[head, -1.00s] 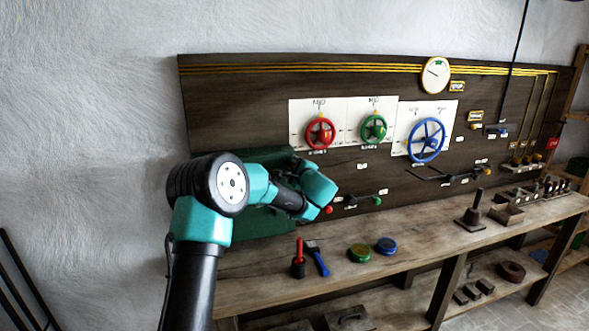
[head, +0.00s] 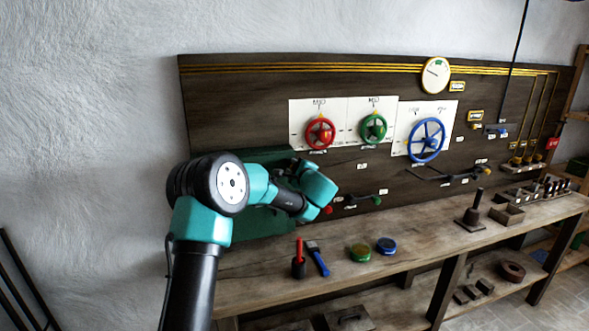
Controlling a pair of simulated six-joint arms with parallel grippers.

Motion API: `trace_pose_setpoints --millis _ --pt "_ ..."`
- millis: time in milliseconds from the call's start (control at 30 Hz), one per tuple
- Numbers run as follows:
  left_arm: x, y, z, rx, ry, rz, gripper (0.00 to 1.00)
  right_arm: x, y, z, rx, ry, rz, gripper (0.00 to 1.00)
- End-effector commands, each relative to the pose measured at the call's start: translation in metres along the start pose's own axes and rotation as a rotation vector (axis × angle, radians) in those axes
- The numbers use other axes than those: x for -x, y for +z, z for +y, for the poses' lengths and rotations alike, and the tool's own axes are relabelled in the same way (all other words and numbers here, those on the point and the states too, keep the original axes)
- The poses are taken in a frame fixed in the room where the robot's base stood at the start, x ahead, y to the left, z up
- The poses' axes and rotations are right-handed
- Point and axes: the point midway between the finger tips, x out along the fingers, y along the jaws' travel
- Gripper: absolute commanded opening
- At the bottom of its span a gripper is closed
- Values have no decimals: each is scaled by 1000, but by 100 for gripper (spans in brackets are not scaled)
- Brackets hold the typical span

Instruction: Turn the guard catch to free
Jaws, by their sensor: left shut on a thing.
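My left arm comes in from the lower left, and its gripper (head: 316,206) is at the board, at the right edge of a dark green panel (head: 250,226). My own wrist hides the fingertips. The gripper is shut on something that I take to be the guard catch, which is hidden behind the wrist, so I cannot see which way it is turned. A red knob (head: 328,210) shows just right of the wrist. My right gripper is not in view.
Red (head: 320,133), green (head: 373,128) and blue (head: 427,140) handwheels are on the board (head: 240,100). A small lever (head: 360,199) sits right of my wrist.

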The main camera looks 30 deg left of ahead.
Motion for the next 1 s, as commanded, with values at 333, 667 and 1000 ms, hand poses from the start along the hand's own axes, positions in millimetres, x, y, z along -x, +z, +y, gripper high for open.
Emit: trace_pose_setpoints --millis 333,667,1000 --pt "0 0 1 -143 -18 -9 6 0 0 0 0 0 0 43" --pt "-1 0 2 -419 -54 -29 6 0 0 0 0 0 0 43" --pt "0 0 2 -722 -95 -48 6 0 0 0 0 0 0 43"
